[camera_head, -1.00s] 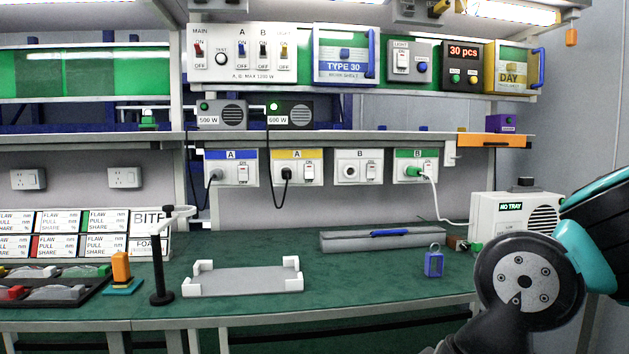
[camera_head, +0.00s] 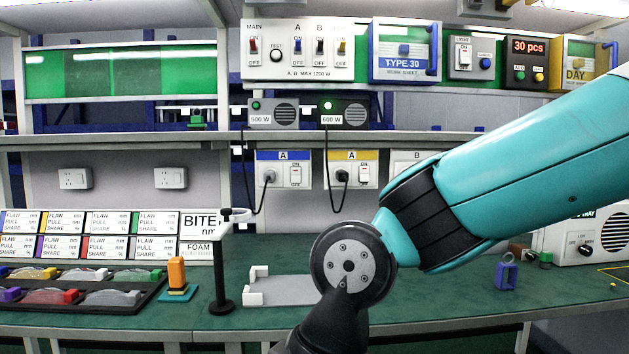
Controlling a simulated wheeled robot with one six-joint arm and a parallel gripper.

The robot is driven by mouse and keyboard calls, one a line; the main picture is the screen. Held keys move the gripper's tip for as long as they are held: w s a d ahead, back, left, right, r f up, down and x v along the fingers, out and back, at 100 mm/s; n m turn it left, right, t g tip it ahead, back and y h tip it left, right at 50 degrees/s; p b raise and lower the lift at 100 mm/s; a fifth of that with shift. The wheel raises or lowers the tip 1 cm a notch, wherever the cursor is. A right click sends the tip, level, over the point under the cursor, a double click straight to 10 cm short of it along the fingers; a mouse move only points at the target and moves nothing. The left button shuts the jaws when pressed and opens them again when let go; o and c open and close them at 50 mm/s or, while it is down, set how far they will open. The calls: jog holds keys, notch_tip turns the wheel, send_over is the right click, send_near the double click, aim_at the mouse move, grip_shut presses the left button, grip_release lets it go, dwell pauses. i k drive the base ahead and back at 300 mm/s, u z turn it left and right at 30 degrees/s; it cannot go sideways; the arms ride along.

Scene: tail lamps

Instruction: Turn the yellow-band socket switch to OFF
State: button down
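The yellow-band socket (camera_head: 352,170) is on the panel under the shelf, marked A. A black plug (camera_head: 342,178) with a black cord sits in its left part. Its white rocker switch (camera_head: 362,174) is on the right part, and its exact position is too small to tell. The blue-band socket (camera_head: 284,170), also marked A, is to its left with a grey plug in it. My teal arm reaches in from the right, below and right of the yellow-band socket. My gripper's fingers are not in view; only arm links show.
My arm hides the right-hand sockets, including most of the one marked B (camera_head: 418,158). On the green bench (camera_head: 420,305) are a white tray (camera_head: 285,290), a black stand (camera_head: 221,270), an orange block (camera_head: 176,272) and a blue padlock (camera_head: 507,271). Cords hang near the sockets.

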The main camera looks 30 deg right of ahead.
aim_at(364, 176)
jog(key=u, duration=0.05)
jog(key=i, duration=0.75)
jog(key=z, duration=0.85)
jog(key=i, duration=0.55)
jog(key=z, duration=0.6)
